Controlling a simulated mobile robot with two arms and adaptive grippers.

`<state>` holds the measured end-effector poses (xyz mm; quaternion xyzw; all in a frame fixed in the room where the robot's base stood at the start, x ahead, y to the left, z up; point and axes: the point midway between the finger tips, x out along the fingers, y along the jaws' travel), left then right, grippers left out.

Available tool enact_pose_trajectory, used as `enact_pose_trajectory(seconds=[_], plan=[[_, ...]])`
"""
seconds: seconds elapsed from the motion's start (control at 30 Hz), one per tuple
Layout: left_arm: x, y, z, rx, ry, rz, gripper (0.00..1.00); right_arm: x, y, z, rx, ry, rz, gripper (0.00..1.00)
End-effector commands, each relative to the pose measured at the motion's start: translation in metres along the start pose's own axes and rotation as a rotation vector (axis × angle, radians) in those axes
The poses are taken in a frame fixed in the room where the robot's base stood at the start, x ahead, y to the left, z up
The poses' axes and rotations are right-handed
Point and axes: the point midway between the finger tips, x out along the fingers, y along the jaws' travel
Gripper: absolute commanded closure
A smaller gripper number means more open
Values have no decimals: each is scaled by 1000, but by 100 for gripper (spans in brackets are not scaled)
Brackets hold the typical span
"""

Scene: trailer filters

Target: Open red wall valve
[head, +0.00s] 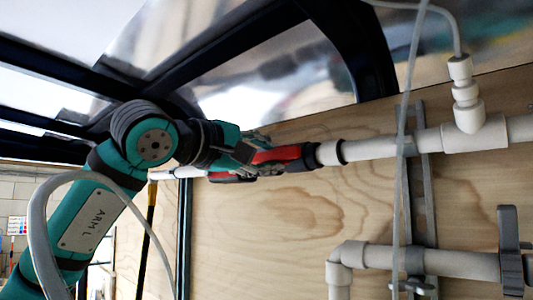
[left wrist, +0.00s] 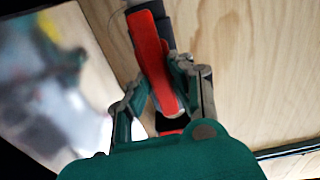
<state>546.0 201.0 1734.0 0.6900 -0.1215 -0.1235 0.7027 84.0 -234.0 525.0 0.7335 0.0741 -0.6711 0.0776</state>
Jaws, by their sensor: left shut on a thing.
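The red wall valve (head: 283,155) sits in the white pipe line across the plywood wall in the head view. Its red handle lies roughly along the pipe there. My left gripper (head: 258,152) comes in from the left and is shut on the red handle, hiding part of the valve. In the left wrist view the red handle (left wrist: 150,50) runs between the two fingers of my left gripper (left wrist: 163,92), with the dark valve part behind it. My right gripper is in neither view.
A white pipe (head: 375,148) runs right from the valve to a tee (head: 468,115). A lower pipe (head: 440,262) carries a grey handle (head: 510,235). A metal rail (head: 421,185) and a thin hose (head: 402,150) run vertically. A dark window frame slants above.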

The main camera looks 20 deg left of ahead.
Motion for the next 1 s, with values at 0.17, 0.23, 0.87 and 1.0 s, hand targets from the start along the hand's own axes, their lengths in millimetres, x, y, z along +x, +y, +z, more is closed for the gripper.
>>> enact_pose_trajectory(seconds=[0.17,0.23,0.87,1.0], plan=[[0,1,0,31,-1,0,100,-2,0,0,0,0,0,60],[0,1,1,35,-1,1,100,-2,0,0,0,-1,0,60],[0,0,0,35,0,-1,56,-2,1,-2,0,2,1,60],[0,0,0,34,0,-1,56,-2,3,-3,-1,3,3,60]])
